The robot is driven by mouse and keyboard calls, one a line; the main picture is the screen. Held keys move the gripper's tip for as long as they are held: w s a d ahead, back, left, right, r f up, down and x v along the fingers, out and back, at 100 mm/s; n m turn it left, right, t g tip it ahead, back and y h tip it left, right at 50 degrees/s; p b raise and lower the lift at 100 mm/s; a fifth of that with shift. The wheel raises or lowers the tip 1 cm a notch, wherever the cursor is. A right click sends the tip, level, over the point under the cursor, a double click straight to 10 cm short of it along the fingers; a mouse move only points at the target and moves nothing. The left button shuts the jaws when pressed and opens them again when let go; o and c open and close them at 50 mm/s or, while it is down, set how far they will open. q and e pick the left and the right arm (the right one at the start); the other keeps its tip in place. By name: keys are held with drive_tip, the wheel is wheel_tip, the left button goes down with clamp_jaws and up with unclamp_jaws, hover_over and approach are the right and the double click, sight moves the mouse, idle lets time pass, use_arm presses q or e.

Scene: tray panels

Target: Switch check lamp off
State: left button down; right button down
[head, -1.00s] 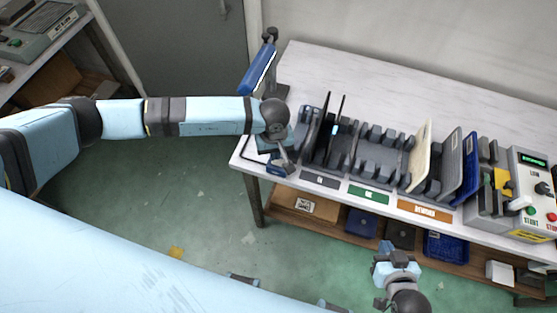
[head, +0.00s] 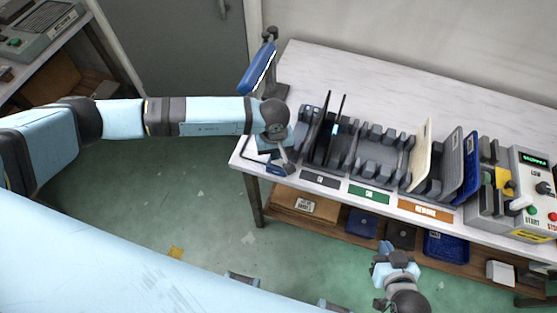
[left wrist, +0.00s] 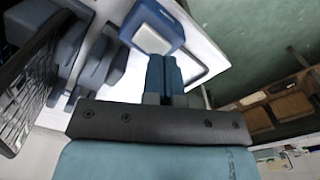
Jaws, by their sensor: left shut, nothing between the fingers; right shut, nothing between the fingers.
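The check lamp (head: 258,68) has a blue hood with a pale lower edge and stands on a dark post at the table's back left corner. I cannot tell whether it is lit. My left gripper (head: 274,168) is shut and empty, pointing down over the table's front left corner. In the left wrist view its closed teal fingers (left wrist: 165,62) reach close to a blue block with a pale square face (left wrist: 152,38), perhaps the lamp's switch; contact cannot be told. My arm mostly hides this block in the head view. My right gripper (head: 384,250) is shut and empty, in front of the table.
A dark rack (head: 372,160) with upright panels stands just right of my left gripper. A grey control box (head: 528,190) with a display and buttons is at the right. The table's back strip (head: 390,85) is clear. A lower shelf (head: 280,200) holds boxes.

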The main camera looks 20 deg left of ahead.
use_arm(q)
drive_tip(key=shift+f+b, duration=0.4)
drive_tip(key=shift+f, duration=0.1)
drive_tip(key=shift+f+b, duration=0.65)
idle(0.4)
drive_tip(key=shift+r, duration=0.15)
drive_tip(key=shift+r+p, duration=0.9)
drive_tip(key=shift+r, duration=0.75)
drive_tip(key=shift+r+p, duration=0.7)
drive_tip(key=shift+r, duration=1.05)
